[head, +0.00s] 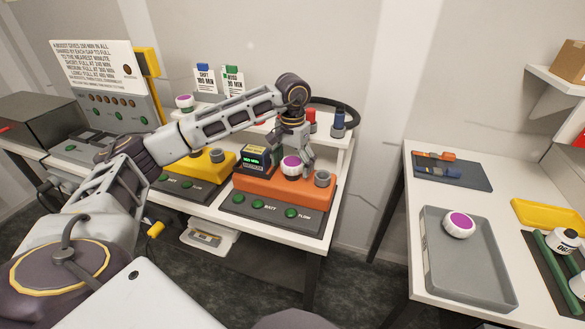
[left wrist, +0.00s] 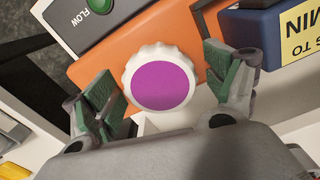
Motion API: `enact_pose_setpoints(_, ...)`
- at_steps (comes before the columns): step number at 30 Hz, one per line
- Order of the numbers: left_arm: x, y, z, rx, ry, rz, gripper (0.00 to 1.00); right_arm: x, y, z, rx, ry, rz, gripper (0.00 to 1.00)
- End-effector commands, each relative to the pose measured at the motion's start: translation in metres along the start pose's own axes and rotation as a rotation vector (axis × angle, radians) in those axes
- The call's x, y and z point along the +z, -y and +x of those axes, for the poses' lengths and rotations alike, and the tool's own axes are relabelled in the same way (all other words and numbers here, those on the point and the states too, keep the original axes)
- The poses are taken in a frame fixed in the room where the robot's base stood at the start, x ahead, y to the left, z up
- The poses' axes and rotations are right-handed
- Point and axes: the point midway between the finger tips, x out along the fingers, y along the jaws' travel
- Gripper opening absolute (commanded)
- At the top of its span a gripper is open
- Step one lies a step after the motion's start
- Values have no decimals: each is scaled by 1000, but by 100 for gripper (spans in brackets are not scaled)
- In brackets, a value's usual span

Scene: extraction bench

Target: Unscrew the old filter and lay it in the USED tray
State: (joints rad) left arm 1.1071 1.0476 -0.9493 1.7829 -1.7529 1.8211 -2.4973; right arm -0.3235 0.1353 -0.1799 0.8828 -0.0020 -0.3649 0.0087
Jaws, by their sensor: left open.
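A white filter with a purple top (head: 291,165) sits upright on the orange unit (head: 318,194). My left gripper (head: 291,150) is over it, pointing down. In the left wrist view the open fingers of my left gripper (left wrist: 160,72) stand on either side of the filter (left wrist: 162,85), with gaps between fingers and rim. A grey tray (head: 437,272) on the right table holds another purple-topped white filter (head: 460,224). No USED label is legible on that tray. My right gripper is out of view.
A yellow unit (head: 213,163) stands to the left. Another purple-topped filter (head: 185,103) is on the upper shelf. A floor gap separates the bench from the right table (head: 413,170). The grey tray has free room.

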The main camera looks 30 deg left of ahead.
Motion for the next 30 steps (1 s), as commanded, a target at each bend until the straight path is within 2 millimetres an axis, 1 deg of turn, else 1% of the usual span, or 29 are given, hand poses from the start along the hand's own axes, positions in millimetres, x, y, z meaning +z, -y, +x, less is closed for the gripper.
enact_pose_setpoints(4,0,0,1,0,0,80,86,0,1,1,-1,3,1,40)
enact_pose_setpoints(7,0,0,1,0,1,125,86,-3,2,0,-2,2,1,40)
enact_pose_setpoints(12,0,0,0,0,1,150,86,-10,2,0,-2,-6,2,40)
enact_pose_setpoints(17,0,0,0,0,1,148,86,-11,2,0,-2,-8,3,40)
enact_pose_setpoints(27,0,0,0,0,1,147,42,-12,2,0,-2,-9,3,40)
enact_pose_setpoints(29,0,0,0,0,1,147,34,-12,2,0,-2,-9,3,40)
enact_pose_setpoints(30,0,0,0,0,1,147,34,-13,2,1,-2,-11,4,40)
